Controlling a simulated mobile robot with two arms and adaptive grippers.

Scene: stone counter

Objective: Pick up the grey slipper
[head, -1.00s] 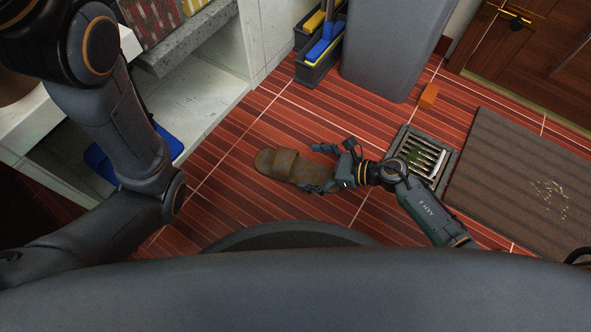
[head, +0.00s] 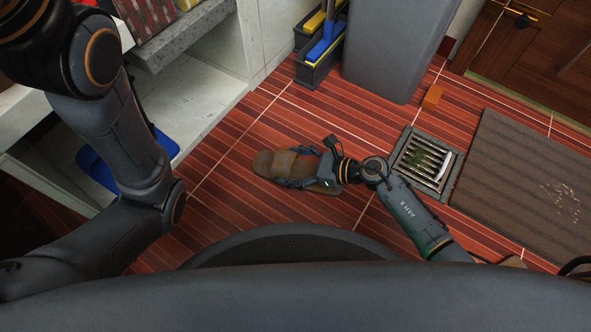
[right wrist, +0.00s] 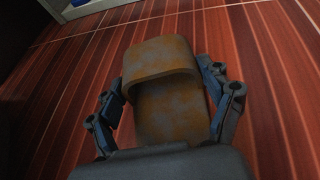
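The slipper (head: 268,163) lies on the red striped floor; it looks brown with grey patches rather than plain grey. In the right wrist view the slipper (right wrist: 165,58) shows its broad strap, pointing away from the camera. My right gripper (head: 300,168) is low over the slipper, with one finger along each side. The right wrist view shows the fingers (right wrist: 163,85) apart, beside the strap's edges; I cannot tell whether they touch it. The slipper's rear part is partly hidden by the gripper. My left arm shows at the left of the head view, but its gripper is out of view.
A floor drain grate (head: 425,160) and a brown mat (head: 530,180) lie to the right. A grey bin (head: 395,45) and a mop bucket (head: 318,70) stand behind. A small orange block (head: 432,97) lies near the bin. The floor left of the slipper is clear.

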